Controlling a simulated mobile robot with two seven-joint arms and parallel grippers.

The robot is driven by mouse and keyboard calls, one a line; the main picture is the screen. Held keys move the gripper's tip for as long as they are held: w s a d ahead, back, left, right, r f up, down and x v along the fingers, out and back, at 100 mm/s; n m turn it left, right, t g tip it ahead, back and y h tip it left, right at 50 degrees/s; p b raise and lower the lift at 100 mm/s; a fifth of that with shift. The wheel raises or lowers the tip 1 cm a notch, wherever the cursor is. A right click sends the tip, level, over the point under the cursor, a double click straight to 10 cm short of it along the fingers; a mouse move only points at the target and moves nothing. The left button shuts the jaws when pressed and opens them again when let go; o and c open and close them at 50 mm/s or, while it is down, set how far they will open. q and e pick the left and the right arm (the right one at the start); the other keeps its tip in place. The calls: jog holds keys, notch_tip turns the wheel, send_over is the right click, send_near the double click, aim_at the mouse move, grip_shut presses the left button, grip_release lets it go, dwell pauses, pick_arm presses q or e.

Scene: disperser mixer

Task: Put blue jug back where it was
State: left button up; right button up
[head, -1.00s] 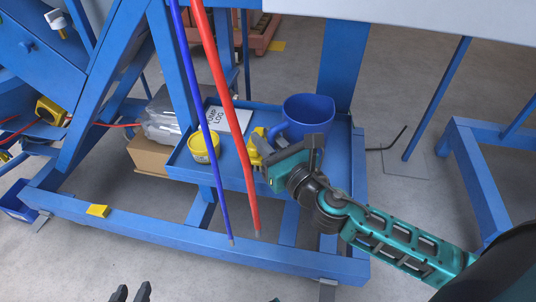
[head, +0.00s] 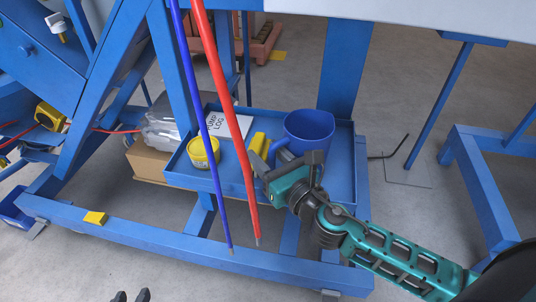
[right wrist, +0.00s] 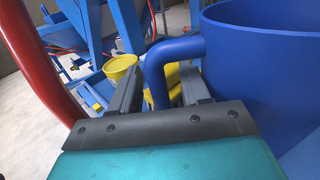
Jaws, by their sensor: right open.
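The blue jug (head: 311,130) stands upright on the blue tray shelf (head: 341,185), its handle toward my right gripper (head: 284,158). In the right wrist view, the jug (right wrist: 270,70) fills the right side and its handle (right wrist: 168,50) lies between the fingers of the right gripper (right wrist: 160,78). That gripper is open, with a finger on each side of the handle; whether either touches it I cannot tell. My left gripper (head: 131,296) shows only its dark fingertips at the bottom edge, standing apart.
A yellow tub (head: 204,153), a white log sheet (head: 218,121) and a yellow object (head: 259,144) share the shelf. A red pole (head: 228,105) and a thin blue pole (head: 208,130) slant down in front. Blue frame beams surround the shelf.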

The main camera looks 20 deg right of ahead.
jog(key=shift+r, duration=0.1)
pick_arm(q)
jog(key=shift+d+f+b, duration=0.3)
jog(key=shift+f+b, duration=0.1)
jog(key=shift+b, duration=0.65)
pick_arm(e)
jog(key=s+d, duration=0.1)
jog(key=s, duration=1.1)
jog(key=shift+d, duration=0.3)
pick_arm(q)
jog(key=shift+f, duration=0.15)
